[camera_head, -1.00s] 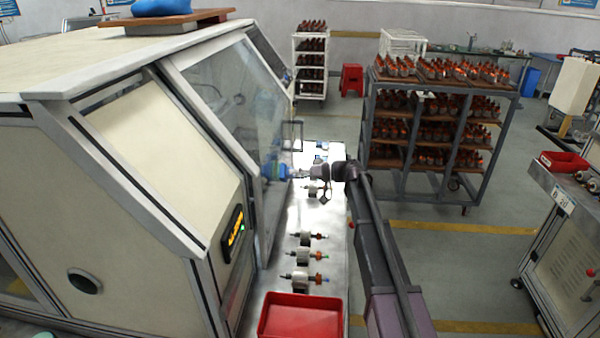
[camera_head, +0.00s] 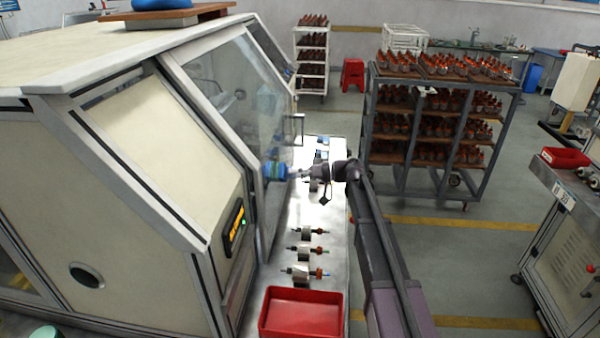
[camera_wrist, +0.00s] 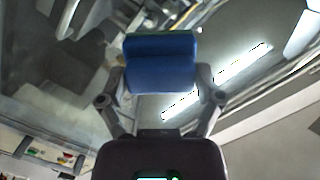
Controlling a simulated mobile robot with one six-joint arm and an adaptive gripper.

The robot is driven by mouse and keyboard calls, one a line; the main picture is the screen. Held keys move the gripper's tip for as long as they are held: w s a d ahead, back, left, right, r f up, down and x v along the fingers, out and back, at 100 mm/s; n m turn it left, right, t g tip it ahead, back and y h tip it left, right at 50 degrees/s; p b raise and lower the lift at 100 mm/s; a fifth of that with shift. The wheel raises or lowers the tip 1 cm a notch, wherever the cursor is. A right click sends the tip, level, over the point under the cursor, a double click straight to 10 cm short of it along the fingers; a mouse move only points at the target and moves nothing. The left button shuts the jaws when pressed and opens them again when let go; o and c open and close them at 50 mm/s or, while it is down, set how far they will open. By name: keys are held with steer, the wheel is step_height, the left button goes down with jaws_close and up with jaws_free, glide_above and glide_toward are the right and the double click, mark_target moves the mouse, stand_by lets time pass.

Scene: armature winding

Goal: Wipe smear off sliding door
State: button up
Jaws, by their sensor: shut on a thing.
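The sliding door (camera_head: 228,85) is a clear panel in a light metal frame on the cream machine at the left. In the wrist view the door's glass (camera_wrist: 225,110) lies just beyond the gripper, with bright reflections on it. My gripper (camera_head: 288,172) is shut on a blue sponge-like block (camera_wrist: 160,62), which also shows at the door's lower right part in the head view (camera_head: 272,171). The block is at or very near the glass; I cannot tell whether it touches. I cannot make out a smear on the glass.
A metal bench (camera_head: 325,240) runs beside the machine with several armatures on it and a red bin (camera_head: 301,312) at its near end. A door handle (camera_head: 296,130) is just above the gripper. A rack of armatures (camera_head: 440,120) stands behind my arm.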

steer(key=shift+s+a, duration=0.1)
steer(key=shift+s, duration=0.8)
steer(key=shift+r, duration=0.1)
steer(key=shift+r+p, duration=0.8)
steer(key=shift+p, duration=0.1)
steer(key=shift+w, duration=0.15)
steer(key=shift+w, duration=1.8)
steer(key=shift+w, duration=1.95)
steer(key=shift+d, duration=0.2)
steer(key=shift+w, duration=1.85)
